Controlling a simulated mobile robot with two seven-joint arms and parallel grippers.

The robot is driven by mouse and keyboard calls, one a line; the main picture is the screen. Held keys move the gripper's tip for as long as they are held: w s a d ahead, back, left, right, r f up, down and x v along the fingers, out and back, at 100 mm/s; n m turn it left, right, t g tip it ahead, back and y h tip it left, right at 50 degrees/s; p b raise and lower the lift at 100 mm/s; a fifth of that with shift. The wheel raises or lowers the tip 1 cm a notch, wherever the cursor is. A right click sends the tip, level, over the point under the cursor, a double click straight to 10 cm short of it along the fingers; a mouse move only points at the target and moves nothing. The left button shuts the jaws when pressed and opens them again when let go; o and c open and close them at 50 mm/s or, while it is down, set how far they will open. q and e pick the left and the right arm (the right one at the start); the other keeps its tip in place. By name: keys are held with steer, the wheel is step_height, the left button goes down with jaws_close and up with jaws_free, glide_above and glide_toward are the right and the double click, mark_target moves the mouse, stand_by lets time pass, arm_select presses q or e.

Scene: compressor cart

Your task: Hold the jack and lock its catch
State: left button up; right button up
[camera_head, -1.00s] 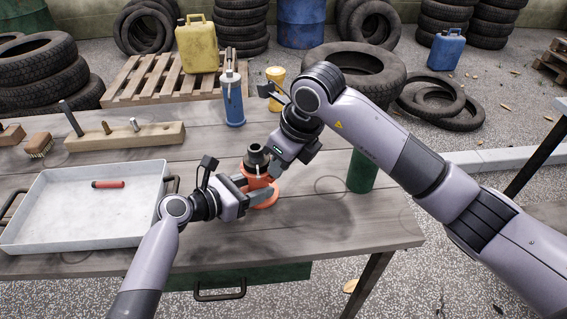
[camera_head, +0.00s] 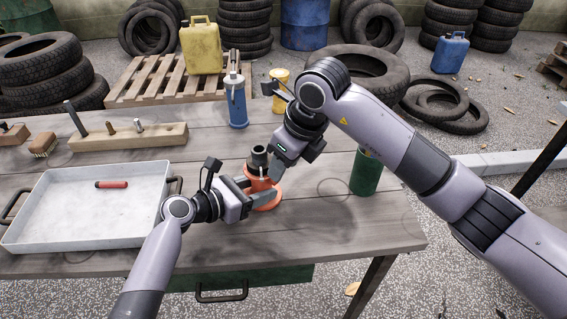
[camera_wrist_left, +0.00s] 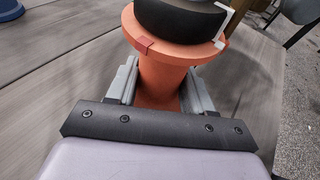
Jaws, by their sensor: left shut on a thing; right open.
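The jack (camera_head: 265,196) is orange with a black top and a wide orange base. It stands upright on the wooden table. My left gripper (camera_head: 262,191) is shut around its body from the left. In the left wrist view the jack's orange body (camera_wrist_left: 165,82) sits between the two grey fingers (camera_wrist_left: 160,88). A small red tab (camera_wrist_left: 143,44) shows on its collar, and a pale bent strip (camera_wrist_left: 222,24) shows at the right of the black top. I cannot tell which part is the catch. My right gripper (camera_head: 273,172) is open, close beside the jack's upper right side.
A white tray (camera_head: 60,240) with a red-handled item (camera_head: 111,184) is at left. Behind are a wooden block with pegs (camera_head: 160,136), a brush (camera_head: 43,144), a blue bottle-shaped tool (camera_head: 237,108) and a yellow container (camera_head: 280,88). A green cylinder (camera_head: 365,174) stands at right. The front right tabletop is clear.

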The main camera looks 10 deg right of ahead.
steer(key=v, duration=1.1)
arm_select(q)
steer(key=o, duration=0.9)
steer(key=shift+a, duration=0.1)
